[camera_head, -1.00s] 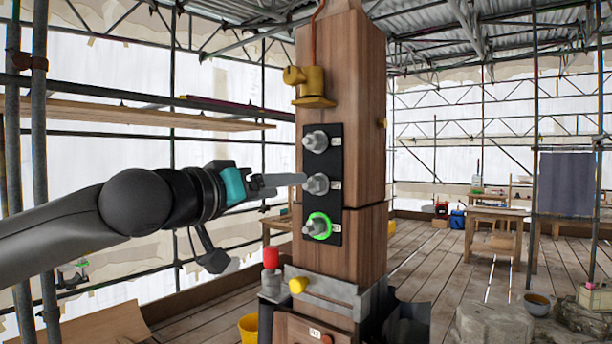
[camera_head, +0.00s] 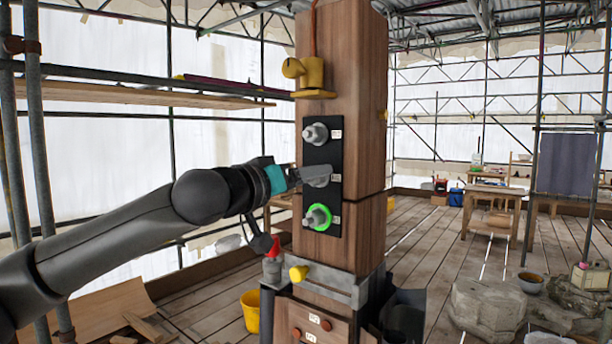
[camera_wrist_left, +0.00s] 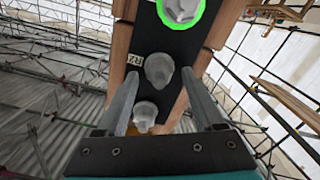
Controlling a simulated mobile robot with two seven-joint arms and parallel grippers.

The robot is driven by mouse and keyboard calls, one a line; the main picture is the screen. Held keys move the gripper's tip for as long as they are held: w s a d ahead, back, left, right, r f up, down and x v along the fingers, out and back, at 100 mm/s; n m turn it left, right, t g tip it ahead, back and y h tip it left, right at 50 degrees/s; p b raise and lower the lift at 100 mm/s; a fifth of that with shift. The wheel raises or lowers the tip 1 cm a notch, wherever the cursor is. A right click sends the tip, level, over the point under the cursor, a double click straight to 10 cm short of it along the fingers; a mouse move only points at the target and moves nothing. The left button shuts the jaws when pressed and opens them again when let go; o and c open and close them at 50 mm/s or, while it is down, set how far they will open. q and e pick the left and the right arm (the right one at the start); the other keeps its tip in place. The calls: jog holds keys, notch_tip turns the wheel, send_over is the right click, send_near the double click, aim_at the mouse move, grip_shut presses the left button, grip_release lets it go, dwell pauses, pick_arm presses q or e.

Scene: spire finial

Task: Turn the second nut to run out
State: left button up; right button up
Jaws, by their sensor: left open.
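A black plate (camera_head: 324,158) on the wooden post carries three grey nuts in a column. The top nut (camera_head: 314,133) is bare in the head view. The middle nut (camera_wrist_left: 158,70) is mostly covered by my fingers in the head view. The bottom nut (camera_head: 316,217) has a bright green ring around its base; it shows at the top of the left wrist view (camera_wrist_left: 182,8). My left gripper (camera_head: 322,175) is open at the middle nut. In the wrist view its two fingers stand on either side of that nut, with gaps visible. My right gripper is not in view.
The wooden post (camera_head: 352,110) has a yellow fitting (camera_head: 308,76) above the plate and a grey collar (camera_head: 325,284) with a yellow knob (camera_head: 298,273) below. A yellow bucket (camera_head: 250,312) stands on the floor at left. Scaffold poles and a plank shelf (camera_head: 130,96) are behind my arm.

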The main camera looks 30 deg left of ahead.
pick_arm(q)
jog(key=shift+c, duration=0.3)
grip_shut()
dwell(0.3)
